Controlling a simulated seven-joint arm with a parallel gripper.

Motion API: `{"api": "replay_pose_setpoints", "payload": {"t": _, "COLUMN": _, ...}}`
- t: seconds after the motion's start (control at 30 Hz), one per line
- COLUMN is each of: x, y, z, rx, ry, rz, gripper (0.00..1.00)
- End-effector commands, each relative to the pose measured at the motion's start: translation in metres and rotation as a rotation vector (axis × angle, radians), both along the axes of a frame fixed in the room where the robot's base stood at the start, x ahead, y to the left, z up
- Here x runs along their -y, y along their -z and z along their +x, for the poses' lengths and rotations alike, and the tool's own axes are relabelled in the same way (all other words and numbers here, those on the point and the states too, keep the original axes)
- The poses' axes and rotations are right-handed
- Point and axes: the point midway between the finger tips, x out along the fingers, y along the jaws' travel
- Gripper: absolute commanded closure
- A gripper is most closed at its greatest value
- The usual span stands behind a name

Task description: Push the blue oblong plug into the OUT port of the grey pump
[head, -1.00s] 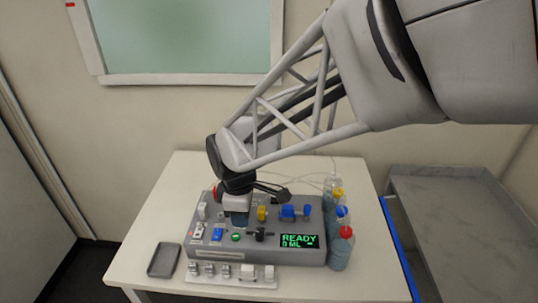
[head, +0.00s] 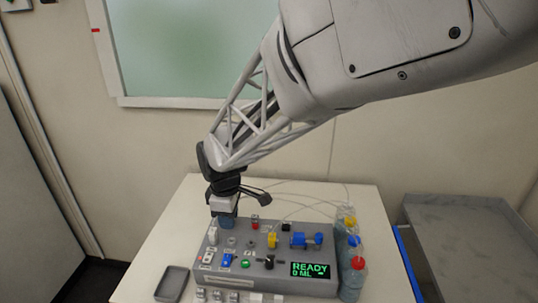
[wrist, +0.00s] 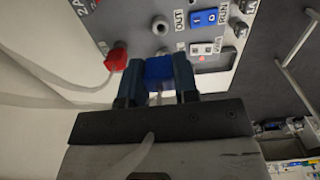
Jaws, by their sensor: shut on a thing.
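The blue oblong plug (wrist: 159,70) is between the two dark blue fingers of my gripper (wrist: 159,82) in the wrist view. My gripper is shut on it, and a pale tube shows below it. The round grey port beside the OUT label (wrist: 160,26) lies just ahead of the plug, on the grey pump (head: 280,281). A small gap seems to separate plug and port in the picture; the depth is hard to tell. In the head view my gripper (head: 224,217) is at the pump's back left corner and hides the plug.
A red plug with a tube (wrist: 116,58) sits left of the plug. A yellow plug (head: 272,240) and a blue fitting (head: 300,240) stand on the pump. Bottles (head: 352,268) stand at its right. A dark tray (head: 172,284) lies at the front left.

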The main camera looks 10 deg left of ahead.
Motion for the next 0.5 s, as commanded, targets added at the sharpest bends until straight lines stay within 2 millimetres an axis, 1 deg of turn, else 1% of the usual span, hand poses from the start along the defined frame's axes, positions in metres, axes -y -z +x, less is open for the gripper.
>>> {"api": "replay_pose_setpoints", "payload": {"t": 0.27, "x": 0.000, "y": 0.003, "z": 0.000, "rx": 0.000, "ry": 0.000, "rz": 0.000, "gripper": 0.96}}
{"api": "replay_pose_setpoints", "payload": {"t": 0.5, "x": 0.000, "y": 0.011, "z": 0.000, "rx": 0.000, "ry": 0.000, "rz": 0.000, "gripper": 0.96}}
